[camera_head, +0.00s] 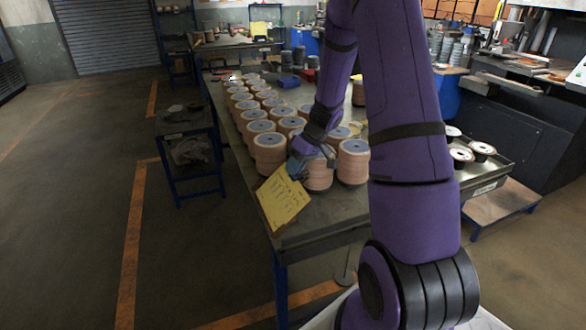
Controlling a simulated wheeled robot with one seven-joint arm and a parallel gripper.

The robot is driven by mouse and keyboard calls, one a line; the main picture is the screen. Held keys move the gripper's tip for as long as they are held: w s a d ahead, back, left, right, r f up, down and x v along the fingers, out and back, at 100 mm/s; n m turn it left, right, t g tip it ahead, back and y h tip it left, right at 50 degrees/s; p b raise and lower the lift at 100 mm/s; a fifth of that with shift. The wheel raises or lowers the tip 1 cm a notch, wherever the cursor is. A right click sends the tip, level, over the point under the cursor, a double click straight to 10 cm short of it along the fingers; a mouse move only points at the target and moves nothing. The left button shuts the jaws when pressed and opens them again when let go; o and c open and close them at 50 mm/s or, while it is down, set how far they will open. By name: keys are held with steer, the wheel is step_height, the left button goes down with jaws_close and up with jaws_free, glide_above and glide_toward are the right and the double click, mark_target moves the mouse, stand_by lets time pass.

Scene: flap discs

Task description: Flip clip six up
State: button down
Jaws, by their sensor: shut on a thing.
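My gripper (294,172) is at the near end of the long table, beside the front stacks of discs. It is shut at the upper edge of a yellow card (283,201) with handwriting. The card hangs tilted over the table's near left corner. The fingertips are small and partly hidden, so the exact grip is unclear. I cannot make out a clip or a number six.
Several stacks of tan flap discs (270,152) stand in rows on the long table (335,208), close to my gripper. A small dark side table (185,125) stands to the left. White-centred rolls (461,154) sit on the right. The left floor is open.

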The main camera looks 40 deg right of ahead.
steer(key=y, duration=0.1)
steer(key=d+y, duration=0.1)
steer(key=t+y, duration=0.1)
steer(key=y, duration=0.1)
steer(key=shift+s+d+r, duration=0.15)
steer(key=shift+s+d, duration=0.1)
steer(key=shift+d, duration=0.1)
steer(key=shift+s+d+t+y, duration=0.1)
steer(key=shift+d+t+y, duration=0.15)
steer(key=shift+y, duration=0.45)
steer(key=shift+s+d+t+y, duration=0.1)
steer(key=shift+d+t+y, duration=0.15)
steer(key=shift+y, duration=0.45)
steer(key=c, duration=1.4)
jaws_free()
steer(key=shift+d, duration=0.15)
steer(key=v, duration=1)
steer(key=shift+d, duration=0.3)
steer(key=shift+s, duration=0.15)
